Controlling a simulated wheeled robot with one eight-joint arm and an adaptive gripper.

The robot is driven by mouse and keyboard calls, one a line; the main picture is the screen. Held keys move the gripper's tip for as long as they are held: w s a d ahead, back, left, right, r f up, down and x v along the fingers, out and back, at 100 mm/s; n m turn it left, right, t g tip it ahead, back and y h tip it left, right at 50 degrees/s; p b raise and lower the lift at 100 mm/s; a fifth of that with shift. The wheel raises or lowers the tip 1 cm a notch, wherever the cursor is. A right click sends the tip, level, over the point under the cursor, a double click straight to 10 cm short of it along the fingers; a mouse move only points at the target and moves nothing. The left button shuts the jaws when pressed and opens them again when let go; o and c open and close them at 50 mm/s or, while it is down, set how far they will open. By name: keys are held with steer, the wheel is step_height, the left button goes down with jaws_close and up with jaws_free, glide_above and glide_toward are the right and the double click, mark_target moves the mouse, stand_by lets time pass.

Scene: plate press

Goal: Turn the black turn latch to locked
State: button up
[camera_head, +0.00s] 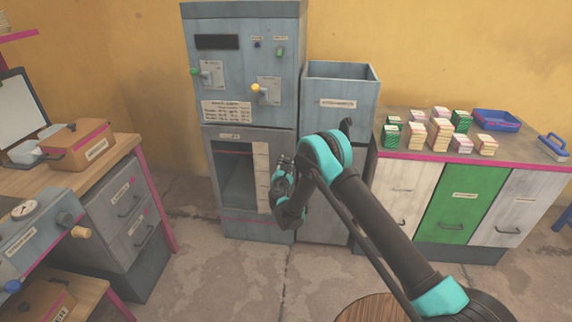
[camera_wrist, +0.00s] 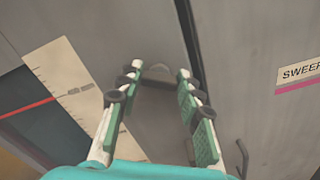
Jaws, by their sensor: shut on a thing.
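My gripper (camera_head: 284,166) is at the lower front of the grey press cabinet (camera_head: 252,60), just right of the pale marked strip (camera_head: 262,180) beside the open compartment. In the wrist view its two green-padded fingers (camera_wrist: 158,78) stand a little apart, with a dark rounded piece (camera_wrist: 158,72) between their tips. This appears to be the black turn latch, and the gripper is shut on it. The latch is hidden behind my gripper in the head view. Its turned position cannot be read clearly.
A grey bin (camera_head: 340,85) stands right of the press. The counter (camera_head: 400,160) further right carries stacked blocks and a blue tray (camera_head: 497,120). A desk (camera_head: 85,165) with drawers stands left. The floor (camera_head: 240,275) before the press is clear.

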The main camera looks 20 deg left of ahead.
steer(key=m, duration=0.5)
steer(key=shift+d+f+m, duration=0.1)
steer(key=shift+m, duration=0.2)
steer(key=m, duration=0.5)
steer(key=shift+f+m, duration=0.1)
steer(key=shift+m, duration=0.3)
steer(key=o, duration=1.2)
steer(key=shift+c, duration=0.2)
steer(key=v, duration=0.7)
steer(key=shift+s+d, duration=0.15)
steer(key=shift+s, duration=0.1)
